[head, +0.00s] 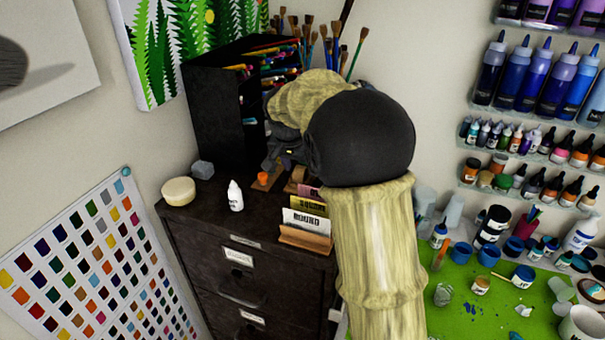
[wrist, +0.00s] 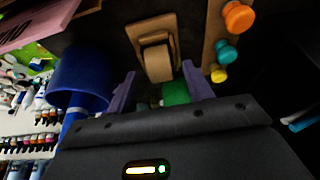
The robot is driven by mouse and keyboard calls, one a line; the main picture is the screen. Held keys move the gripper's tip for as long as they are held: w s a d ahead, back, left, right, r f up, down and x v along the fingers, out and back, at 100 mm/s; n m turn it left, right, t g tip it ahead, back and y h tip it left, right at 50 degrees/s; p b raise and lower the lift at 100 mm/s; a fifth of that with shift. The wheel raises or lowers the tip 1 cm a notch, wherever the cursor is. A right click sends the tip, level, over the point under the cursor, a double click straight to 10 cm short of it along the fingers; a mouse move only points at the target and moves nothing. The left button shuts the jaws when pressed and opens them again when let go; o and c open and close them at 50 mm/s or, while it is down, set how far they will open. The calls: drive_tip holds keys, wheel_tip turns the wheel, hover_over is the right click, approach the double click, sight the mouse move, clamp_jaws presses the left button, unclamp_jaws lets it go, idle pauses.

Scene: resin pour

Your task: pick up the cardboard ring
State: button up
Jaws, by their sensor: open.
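A tan, rounded piece that looks like the cardboard ring (wrist: 156,64) sits in a brown holder at the top middle of the wrist view. I cannot tell whether its hole is open. In the head view a small brown piece (head: 297,177) shows beside my gripper (head: 283,160), which is partly hidden by my arm. In the wrist view my gripper (wrist: 159,74) has its two purple fingers apart. The tan piece lies ahead, between the finger lines. A green thing (wrist: 175,93) shows between the fingers, close to the palm; what it is, I cannot tell.
A wooden strip with orange, teal and yellow knobs (wrist: 228,45) stands right of the ring. A blue cup (wrist: 78,82) is left of the fingers. On the dark cabinet (head: 190,222) are a white bottle (head: 235,196), a card holder (head: 305,239) and a black pen rack (head: 212,110).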

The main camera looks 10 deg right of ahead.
sight(299, 169)
drive_tip(key=shift+c, duration=0.2)
drive_tip(key=c, duration=1)
wheel_tip(299, 169, up, 10)
drive_tip(key=b, duration=0.2)
drive_tip(key=shift+w, duration=0.1)
idle(0.3)
